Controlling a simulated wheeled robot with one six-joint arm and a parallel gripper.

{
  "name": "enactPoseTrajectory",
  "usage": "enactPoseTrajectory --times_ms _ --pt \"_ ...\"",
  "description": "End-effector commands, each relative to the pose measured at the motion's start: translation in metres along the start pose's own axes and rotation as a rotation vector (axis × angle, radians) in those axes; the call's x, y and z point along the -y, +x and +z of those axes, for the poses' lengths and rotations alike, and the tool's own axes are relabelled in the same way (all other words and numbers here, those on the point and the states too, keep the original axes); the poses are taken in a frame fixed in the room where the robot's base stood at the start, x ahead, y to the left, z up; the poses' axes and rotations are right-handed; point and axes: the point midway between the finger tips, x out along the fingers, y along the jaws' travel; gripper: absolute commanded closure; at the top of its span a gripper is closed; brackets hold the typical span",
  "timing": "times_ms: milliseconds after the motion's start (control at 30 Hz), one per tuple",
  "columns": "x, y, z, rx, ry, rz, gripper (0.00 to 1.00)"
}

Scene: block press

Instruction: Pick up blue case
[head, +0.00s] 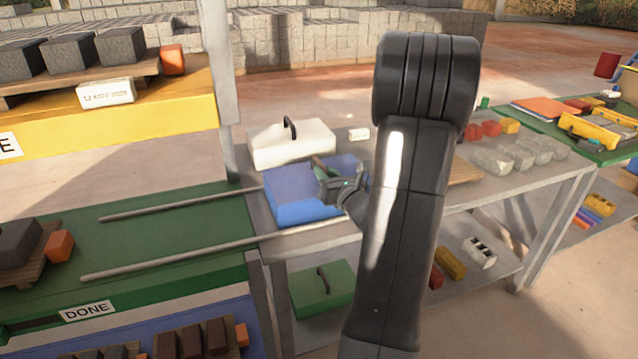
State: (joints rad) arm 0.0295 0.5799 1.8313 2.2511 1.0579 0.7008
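The blue case (290,198) lies flat on the grey table in the middle of the head view. Its top and front side show, and its right part is hidden behind my gripper and arm. My gripper (322,176) is over the right part of the case's top, partly covered by my own arm. I cannot make out the case's handle clearly, or whether the fingers touch it or are open or shut.
A white case (290,150) with a dark handle lies just behind the blue one. Two grey rails (180,206) run left over the green surface marked DONE. A green case (322,292) sits on the shelf below. Bricks and grey stones (510,155) lie at right.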

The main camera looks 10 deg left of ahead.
Motion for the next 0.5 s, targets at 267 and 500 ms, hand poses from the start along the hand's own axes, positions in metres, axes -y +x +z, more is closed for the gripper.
enactPoseTrajectory --times_ms 267,500 --pt "0.0000 -0.0002 -0.0001 0.000 0.000 0.000 1.00" --pt "-0.0001 -0.0001 0.0013 0.002 0.000 0.000 1.00"
